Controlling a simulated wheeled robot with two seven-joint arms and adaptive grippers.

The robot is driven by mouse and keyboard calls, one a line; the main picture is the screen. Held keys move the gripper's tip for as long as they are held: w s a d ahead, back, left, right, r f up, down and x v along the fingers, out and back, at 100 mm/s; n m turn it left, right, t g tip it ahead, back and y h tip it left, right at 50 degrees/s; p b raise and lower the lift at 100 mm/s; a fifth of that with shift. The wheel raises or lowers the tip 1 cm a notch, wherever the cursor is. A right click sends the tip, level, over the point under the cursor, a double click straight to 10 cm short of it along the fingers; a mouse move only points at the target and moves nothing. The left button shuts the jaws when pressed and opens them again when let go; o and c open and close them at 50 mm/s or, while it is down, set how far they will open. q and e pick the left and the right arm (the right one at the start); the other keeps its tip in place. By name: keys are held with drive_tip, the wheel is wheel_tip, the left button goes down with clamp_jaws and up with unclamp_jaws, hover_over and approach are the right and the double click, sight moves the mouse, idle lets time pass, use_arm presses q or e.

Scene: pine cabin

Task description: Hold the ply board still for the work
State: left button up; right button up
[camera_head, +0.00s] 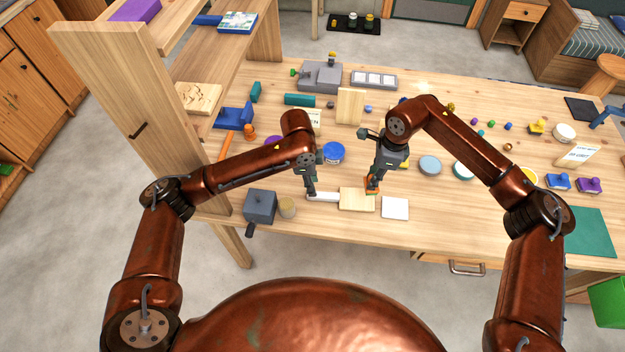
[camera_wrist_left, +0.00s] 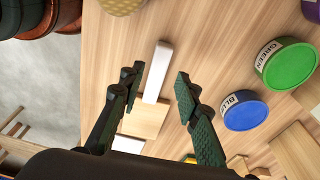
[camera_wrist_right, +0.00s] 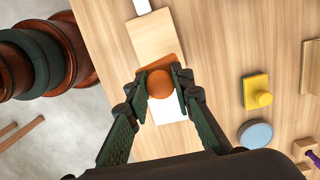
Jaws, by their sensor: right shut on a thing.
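The ply board (camera_head: 357,199) is a pale square lying flat near the bench's front edge. A white bar (camera_head: 322,196) lies against or very near its left side; it also shows in the left wrist view (camera_wrist_left: 157,72). My left gripper (camera_head: 312,193) is over the bar, its fingers apart on either side and empty. My right gripper (camera_wrist_right: 158,80) is shut on the round knob of an orange block (camera_wrist_right: 160,84). The block is at the board's right end; whether it touches the board I cannot tell. A white sheet (camera_head: 395,208) lies just right of the board.
A grey vise-like box (camera_head: 260,206) and a tan cylinder (camera_head: 287,207) stand to the left. A blue-lidded tub (camera_head: 334,153) stands behind the left gripper. An upright wooden block (camera_head: 350,106) is further back.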

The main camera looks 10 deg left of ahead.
use_arm(q)
drive_tip(key=f, duration=0.4)
drive_tip(key=d+f, duration=0.1)
drive_tip(key=f, duration=0.1)
clamp_jaws()
idle(0.6)
idle(1.1)
